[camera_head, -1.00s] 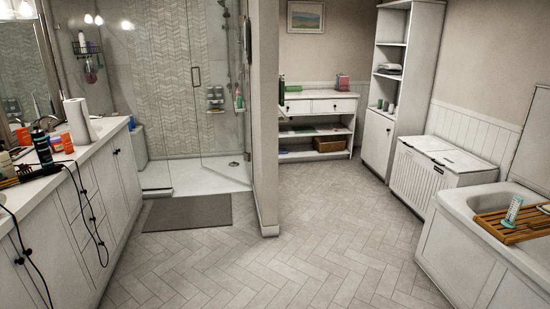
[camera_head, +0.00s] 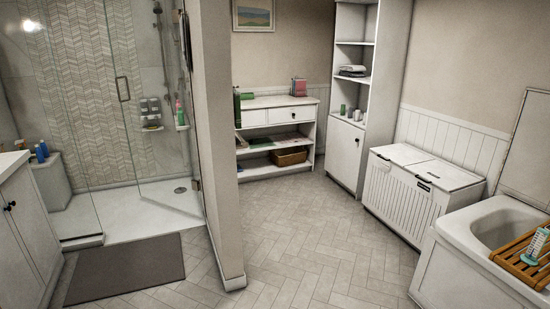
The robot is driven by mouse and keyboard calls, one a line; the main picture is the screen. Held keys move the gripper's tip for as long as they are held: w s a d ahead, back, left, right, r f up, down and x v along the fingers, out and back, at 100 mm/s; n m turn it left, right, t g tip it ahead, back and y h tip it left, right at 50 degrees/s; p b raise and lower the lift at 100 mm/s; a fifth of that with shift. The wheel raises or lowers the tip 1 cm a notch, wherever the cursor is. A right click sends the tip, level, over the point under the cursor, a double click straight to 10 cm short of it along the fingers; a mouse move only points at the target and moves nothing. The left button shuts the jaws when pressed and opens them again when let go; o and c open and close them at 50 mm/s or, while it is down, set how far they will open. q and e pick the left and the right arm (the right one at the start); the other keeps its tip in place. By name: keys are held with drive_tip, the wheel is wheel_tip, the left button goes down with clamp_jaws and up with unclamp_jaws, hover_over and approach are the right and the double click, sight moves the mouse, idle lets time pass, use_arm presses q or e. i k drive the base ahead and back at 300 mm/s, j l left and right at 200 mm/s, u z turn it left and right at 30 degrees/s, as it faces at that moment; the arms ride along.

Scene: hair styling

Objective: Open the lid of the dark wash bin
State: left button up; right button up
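A white slatted wash bin (camera_head: 397,201) stands against the right wall, between the tall shelf cabinet and the bathtub. Its top has two lids side by side, and both are closed. The label's writing is too small to read. Neither of my grippers is in view.
A bathtub (camera_head: 455,262) with a wooden tray (camera_head: 522,258) stands at the right front. A partition wall (camera_head: 217,150) and glass shower (camera_head: 140,110) are on the left, with a grey mat (camera_head: 125,268). The tiled floor (camera_head: 310,235) before the bin is clear.

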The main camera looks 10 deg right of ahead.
sight(449, 179)
drive_tip(key=i+l+z, duration=0.2)
drive_tip(key=i+z, duration=0.15)
drive_tip(key=i, duration=0.3)
drive_tip(key=i+z, duration=0.35)
drive_tip(key=i, duration=0.25)
drive_tip(key=i+j+z, duration=0.15)
drive_tip(key=i+z, duration=0.2)
drive_tip(key=i, duration=0.3)
